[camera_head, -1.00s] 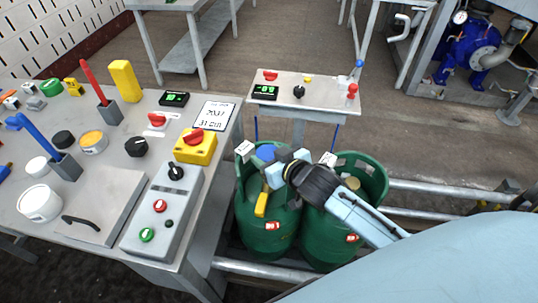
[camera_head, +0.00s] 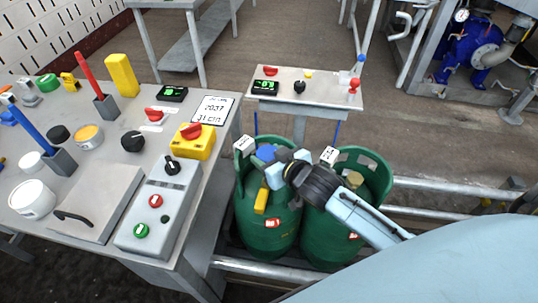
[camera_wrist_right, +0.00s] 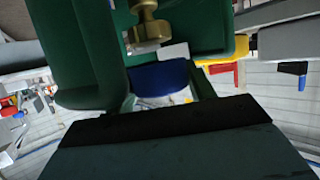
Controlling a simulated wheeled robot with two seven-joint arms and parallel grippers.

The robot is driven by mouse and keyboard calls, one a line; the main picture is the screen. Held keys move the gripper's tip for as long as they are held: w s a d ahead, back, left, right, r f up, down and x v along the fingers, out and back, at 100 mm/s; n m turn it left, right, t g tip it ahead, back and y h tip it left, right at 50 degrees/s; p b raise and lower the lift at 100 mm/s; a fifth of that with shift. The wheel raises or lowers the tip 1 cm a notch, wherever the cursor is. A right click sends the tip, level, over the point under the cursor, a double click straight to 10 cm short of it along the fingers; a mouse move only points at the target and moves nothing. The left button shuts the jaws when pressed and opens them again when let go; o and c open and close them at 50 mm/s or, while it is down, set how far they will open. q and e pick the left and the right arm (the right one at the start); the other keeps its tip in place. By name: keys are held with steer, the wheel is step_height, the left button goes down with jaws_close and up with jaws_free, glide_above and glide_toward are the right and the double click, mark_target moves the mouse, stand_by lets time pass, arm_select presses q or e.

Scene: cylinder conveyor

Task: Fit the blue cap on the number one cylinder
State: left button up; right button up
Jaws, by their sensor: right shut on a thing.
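Two green gas cylinders stand side by side, the left one (camera_head: 268,225) and the right one (camera_head: 323,235). Each has a white label on its collar, the left label (camera_head: 244,146) and the right label (camera_head: 329,155); I cannot read a number on either. My right gripper (camera_head: 272,166) is at the left cylinder's collar opening, shut on the blue cap (camera_head: 265,153). In the right wrist view the blue cap (camera_wrist_right: 160,77) is beside the green collar (camera_wrist_right: 85,50), near a brass valve (camera_wrist_right: 148,30). I cannot tell whether they touch. My left gripper is out of view.
A grey control table (camera_head: 215,190) with switches and buttons stands close on the left. A small console (camera_head: 325,92) stands behind the cylinders. Metal rails (camera_head: 440,187) run to the right. A brass valve (camera_head: 354,179) shows inside the right cylinder's collar. A yellow piece (camera_head: 261,200) is at the left cylinder.

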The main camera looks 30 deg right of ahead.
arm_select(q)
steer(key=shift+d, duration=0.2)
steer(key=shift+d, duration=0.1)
arm_select(e)
steer(key=o, duration=1)
steer(key=shift+o, duration=0.2)
steer(key=shift+s, duration=0.1)
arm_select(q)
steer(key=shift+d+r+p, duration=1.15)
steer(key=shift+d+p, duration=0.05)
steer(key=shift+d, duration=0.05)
arm_select(e)
steer(key=v, duration=1.3)
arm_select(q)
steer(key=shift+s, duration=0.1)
arm_select(e)
steer(key=shift+s, duration=0.15)
